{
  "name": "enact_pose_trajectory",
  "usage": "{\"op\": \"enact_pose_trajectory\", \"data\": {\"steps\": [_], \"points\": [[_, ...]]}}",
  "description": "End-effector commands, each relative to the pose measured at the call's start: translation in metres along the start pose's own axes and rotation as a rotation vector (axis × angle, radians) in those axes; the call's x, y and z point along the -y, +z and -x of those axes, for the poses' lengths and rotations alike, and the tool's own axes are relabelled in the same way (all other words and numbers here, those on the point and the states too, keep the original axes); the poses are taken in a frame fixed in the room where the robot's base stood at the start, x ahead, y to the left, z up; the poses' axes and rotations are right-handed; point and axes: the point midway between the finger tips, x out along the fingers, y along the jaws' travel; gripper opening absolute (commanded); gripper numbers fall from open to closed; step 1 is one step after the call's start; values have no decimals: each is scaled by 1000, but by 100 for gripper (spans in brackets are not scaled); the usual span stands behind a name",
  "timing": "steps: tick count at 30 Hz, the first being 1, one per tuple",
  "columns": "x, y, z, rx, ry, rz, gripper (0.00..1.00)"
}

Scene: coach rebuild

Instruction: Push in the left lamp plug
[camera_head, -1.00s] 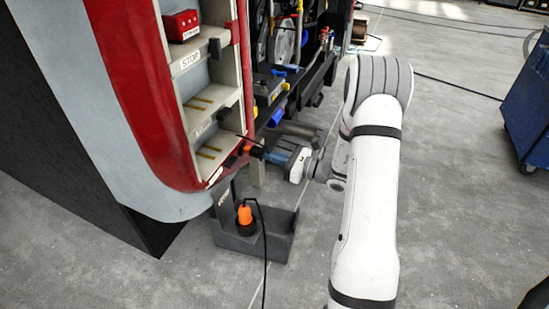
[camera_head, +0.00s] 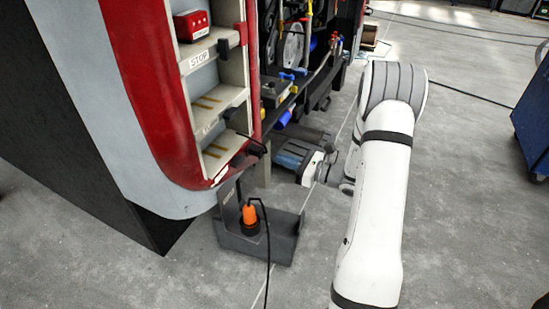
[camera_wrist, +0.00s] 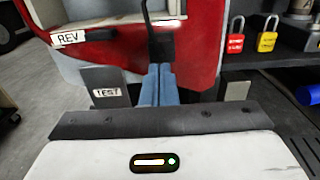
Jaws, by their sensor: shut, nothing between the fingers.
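My gripper (camera_wrist: 159,72) is shut, with its blue fingers pointing at the red lower edge of the coach's lamp panel (camera_wrist: 205,50). A dark plug-like part with a black cable (camera_wrist: 165,42) sits just beyond the fingertips, at the panel. I cannot tell whether the fingers touch it or how deep it sits. In the head view my gripper (camera_head: 290,155) is right of the panel's lower corner, near a black cable (camera_head: 253,142). An orange plug (camera_head: 249,214) with a black cable stands upright in a grey holder (camera_head: 275,250) below.
The panel's shelves carry a STOP label (camera_head: 199,60) and a REV label (camera_wrist: 68,38). A TEST label (camera_wrist: 107,92) is on a grey plate below. A blue cart (camera_head: 533,125) stands far right; floor between is clear.

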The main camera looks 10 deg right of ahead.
Motion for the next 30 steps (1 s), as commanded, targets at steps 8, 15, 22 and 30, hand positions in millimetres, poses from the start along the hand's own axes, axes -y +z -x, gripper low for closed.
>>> {"op": "enact_pose_trajectory", "data": {"steps": [8,15,22,30], "points": [[1,0,64,0,-5,0,0],[0,0,90,-1,-2,0,0],[0,0,92,0,-1,0,0],[0,0,92,-1,0,0,0]]}}
